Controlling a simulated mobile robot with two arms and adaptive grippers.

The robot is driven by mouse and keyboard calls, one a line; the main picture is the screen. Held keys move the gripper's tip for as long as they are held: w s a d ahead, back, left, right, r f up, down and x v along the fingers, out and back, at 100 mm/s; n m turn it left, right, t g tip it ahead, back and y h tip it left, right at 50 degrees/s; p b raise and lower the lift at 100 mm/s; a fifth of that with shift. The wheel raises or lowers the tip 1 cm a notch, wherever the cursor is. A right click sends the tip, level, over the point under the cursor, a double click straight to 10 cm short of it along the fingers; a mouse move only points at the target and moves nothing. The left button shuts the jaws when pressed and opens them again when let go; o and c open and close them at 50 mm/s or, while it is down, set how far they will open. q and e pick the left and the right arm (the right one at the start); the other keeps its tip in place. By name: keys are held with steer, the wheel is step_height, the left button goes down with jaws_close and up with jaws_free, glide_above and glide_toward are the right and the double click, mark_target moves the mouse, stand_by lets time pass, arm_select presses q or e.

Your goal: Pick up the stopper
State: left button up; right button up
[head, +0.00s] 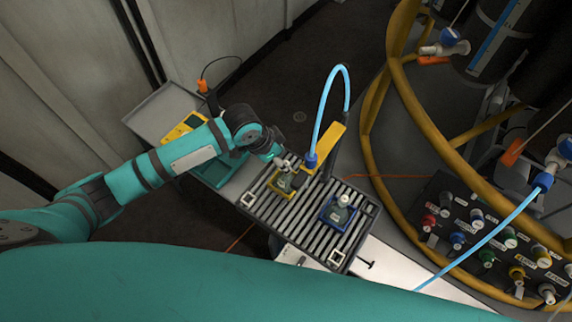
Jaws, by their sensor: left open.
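A slatted dark rack (291,225) stands in the middle of the head view. On it, a small clear flask (285,182) sits in a yellow holder (301,193). A second flask (340,212) sits in a blue holder (338,223) to the right and nearer. A small pale cap, seemingly a stopper (343,199), tops the flask in the blue holder. My left gripper (283,160) is open, just above and beside the flask in the yellow holder. Its fingers are small and partly hide that flask's top; I cannot tell whether they touch it. My right gripper is not in view.
A yellow post (328,141) with a light blue hose (321,108) rises behind the rack. A yellow ring rail (404,96) and a panel of coloured connectors (470,238) stand to the right.

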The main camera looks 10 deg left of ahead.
arm_select(q)
steer(key=shift+x, duration=1.9)
steer(key=c, duration=0.9)
steer(key=shift+r, duration=0.15)
steer(key=shift+r+p, duration=0.45)
steer(key=shift+p, duration=0.3)
step_height(320, 180, up, 3)
steer(key=p, duration=0.3)
steer(key=shift+r+p, duration=0.1)
steer(key=shift+p, duration=0.3)
steer(key=shift+s+d+r+p, duration=0.45)
steer(key=shift+s+r+p, duration=0.4)
steer(key=shift+s+p, duration=1.65)
steer(key=shift+s+d+r+p, duration=0.4)
steer(key=shift+s+r+p, duration=0.5)
steer(key=shift+s+p, duration=1.55)
steer(key=shift+s+d+r+p, duration=0.45)
steer(key=shift+s+r+p, duration=0.4)
steer(key=shift+s+p, duration=1.6)
